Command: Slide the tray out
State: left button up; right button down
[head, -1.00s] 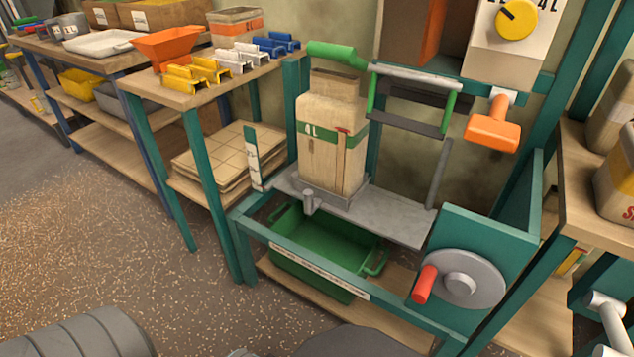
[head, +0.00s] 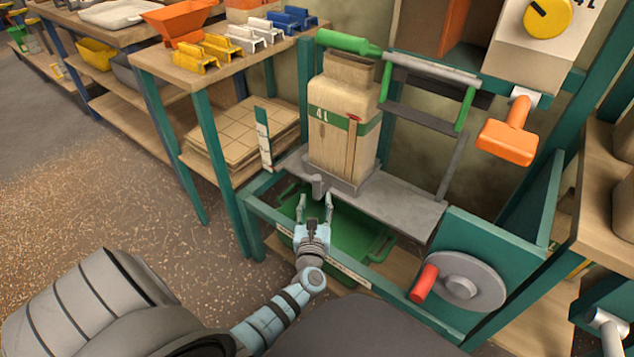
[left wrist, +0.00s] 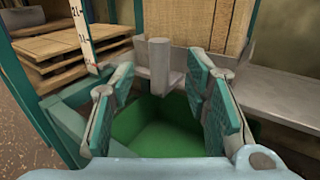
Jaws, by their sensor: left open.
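The grey tray (head: 402,207) is a flat plate in the green frame, with an upright grey peg (head: 317,187) at its front edge. A wooden 4L box (head: 335,160) with a green band stands on it. My left gripper (head: 315,208) is open and empty, just in front of the peg and over the green bin (head: 350,232). In the left wrist view the peg (left wrist: 158,66) shows between the two open fingers (left wrist: 160,85), slightly beyond their tips. The tray (left wrist: 285,92) extends to the right there. My right gripper is out of view.
The green front rail (head: 345,273) runs below my left gripper. A grey wheel with a red handle (head: 424,284) is at its right. A marked upright strip (head: 264,138) stands left of the box. A green-handled bar (head: 347,43) and an orange handle (head: 506,142) are above.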

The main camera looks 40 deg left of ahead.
aim_at(317, 185)
pick_arm(q)
jog(key=b+x, duration=0.2)
jog(key=x, duration=0.5)
jog(key=shift+w+a+f+b, duration=0.2)
jog(key=shift+w+a+b, duration=0.05)
jog(key=shift+w+b, duration=0.1)
jog(key=shift+w+a+r, duration=0.15)
jog(key=shift+w+a, duration=0.15)
jog(key=shift+w, duration=0.05)
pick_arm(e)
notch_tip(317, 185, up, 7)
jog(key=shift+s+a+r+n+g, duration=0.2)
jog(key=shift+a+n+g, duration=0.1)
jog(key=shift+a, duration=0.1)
pick_arm(q)
jog(key=shift+c, duration=0.6)
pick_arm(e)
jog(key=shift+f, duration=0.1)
pick_arm(q)
grip_shut()
